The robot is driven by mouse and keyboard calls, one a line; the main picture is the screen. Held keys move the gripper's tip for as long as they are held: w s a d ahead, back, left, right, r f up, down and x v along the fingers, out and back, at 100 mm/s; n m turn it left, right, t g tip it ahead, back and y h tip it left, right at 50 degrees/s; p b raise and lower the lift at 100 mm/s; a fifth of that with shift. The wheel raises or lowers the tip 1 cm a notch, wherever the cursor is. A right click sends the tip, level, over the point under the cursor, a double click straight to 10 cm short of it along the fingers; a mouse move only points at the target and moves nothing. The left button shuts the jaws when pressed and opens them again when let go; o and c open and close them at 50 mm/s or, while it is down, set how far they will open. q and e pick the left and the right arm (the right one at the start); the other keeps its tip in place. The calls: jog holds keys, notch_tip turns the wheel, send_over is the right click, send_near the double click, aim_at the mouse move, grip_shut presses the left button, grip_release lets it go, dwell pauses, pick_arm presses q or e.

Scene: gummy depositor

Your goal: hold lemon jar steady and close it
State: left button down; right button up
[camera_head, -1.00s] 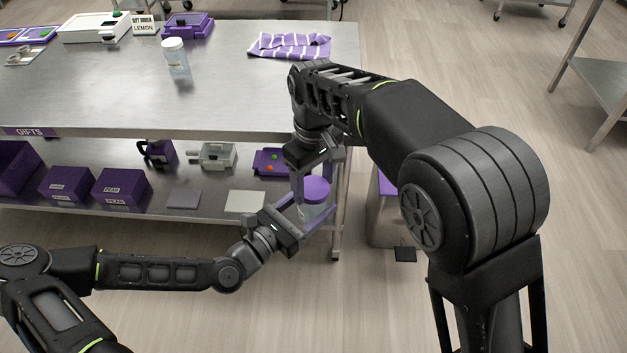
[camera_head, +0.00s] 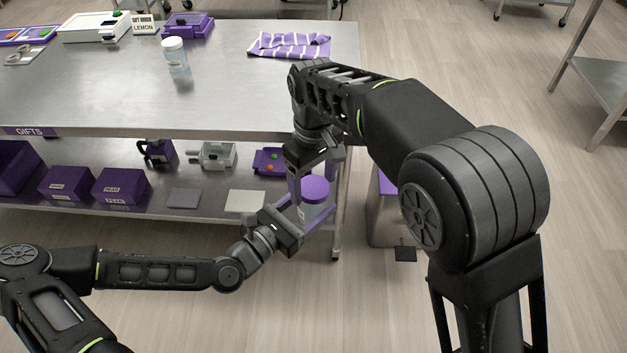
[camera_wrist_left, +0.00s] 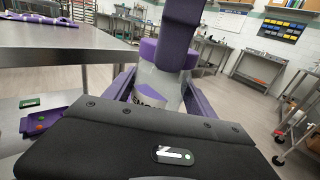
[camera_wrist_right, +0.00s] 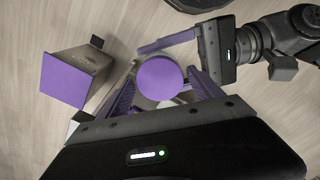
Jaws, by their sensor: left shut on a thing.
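The jar (camera_wrist_left: 155,90) has a purple lid (camera_head: 314,188) and a partly hidden label. It is held upright in the air off the table's front right corner. My left gripper (camera_head: 318,216) is shut on the jar body, with its purple fingers on either side in the left wrist view. My right gripper (camera_wrist_right: 163,75) is above the jar and pointing down. Its fingers are apart on either side of the lid in the right wrist view. Whether they touch the lid cannot be told. One right finger hides part of the jar in the left wrist view.
The steel table (camera_head: 110,85) holds a pale jar (camera_head: 175,57), a striped cloth (camera_head: 289,46) and a LEMON sign (camera_head: 144,24). Its lower shelf bears purple boxes (camera_head: 121,187) and small devices. A purple-topped stand (camera_wrist_right: 67,78) is close by on the floor.

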jog(key=shift+o, duration=1)
jog(key=shift+r, duration=0.1)
notch_tip(320, 180, up, 7)
jog(key=shift+r, duration=0.2)
jog(key=shift+d, duration=0.1)
